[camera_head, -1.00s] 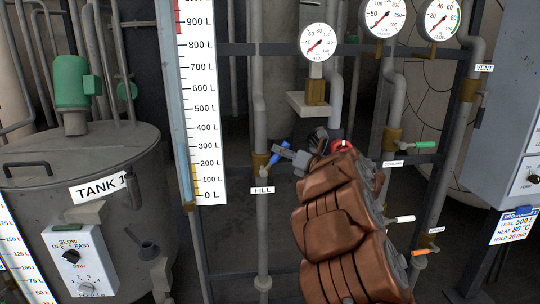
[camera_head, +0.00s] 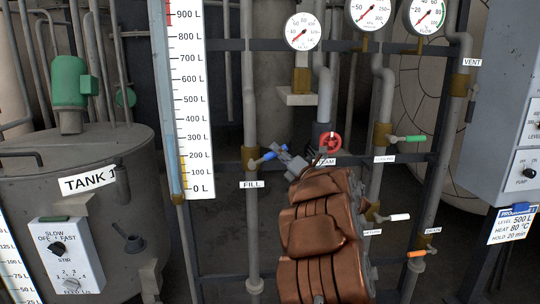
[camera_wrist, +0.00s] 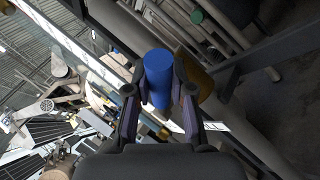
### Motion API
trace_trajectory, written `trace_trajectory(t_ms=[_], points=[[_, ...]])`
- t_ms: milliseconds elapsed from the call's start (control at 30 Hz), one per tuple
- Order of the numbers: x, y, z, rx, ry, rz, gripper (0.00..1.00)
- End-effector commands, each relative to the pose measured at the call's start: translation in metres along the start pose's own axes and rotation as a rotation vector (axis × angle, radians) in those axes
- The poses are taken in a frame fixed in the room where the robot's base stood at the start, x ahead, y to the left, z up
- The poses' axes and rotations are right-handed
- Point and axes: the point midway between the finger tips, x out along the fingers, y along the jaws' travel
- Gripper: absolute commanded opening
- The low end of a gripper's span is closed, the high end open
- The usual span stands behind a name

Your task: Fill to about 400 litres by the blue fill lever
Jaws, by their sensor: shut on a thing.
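The blue fill lever (camera_head: 267,156) sticks out to the right from the valve on the vertical pipe above the FILL label (camera_head: 252,184). My gripper (camera_head: 279,152) is shut on it. In the wrist view, the blue handle (camera_wrist: 158,78) stands between the two fingers of my gripper (camera_wrist: 160,92). The white litre scale (camera_head: 190,90) is upright left of the fill pipe, with a pale sight tube (camera_head: 166,90) along its left edge. My copper-coloured arm covers part of the pipework.
Right of my gripper are a red round handle (camera_head: 331,142), a green lever (camera_head: 413,138), a white lever (camera_head: 398,217) and an orange lever (camera_head: 416,253). Round dials sit above. Tank 1 (camera_head: 75,165) stands left, a grey control cabinet (camera_head: 505,90) right.

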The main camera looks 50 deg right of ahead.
Motion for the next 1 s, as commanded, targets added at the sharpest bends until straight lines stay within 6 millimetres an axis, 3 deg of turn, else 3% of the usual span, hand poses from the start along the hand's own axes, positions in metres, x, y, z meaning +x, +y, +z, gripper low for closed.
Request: trace_trajectory(t_ms=[267, 300, 500, 833, 1000], points=[[0.0, -0.001, 0.001, 0.001, -0.002, -0.002, 0.0], [0.0, -0.001, 0.001, 0.001, -0.002, -0.002, 0.26], [0.0, 0.0, 0.0, 0.001, 0.0, 0.0, 0.47], [0.0, 0.0, -0.001, 0.001, 0.001, 0.0, 0.49], [-0.014, -0.002, 0.0, 0.002, -0.001, -0.006, 0.49]])
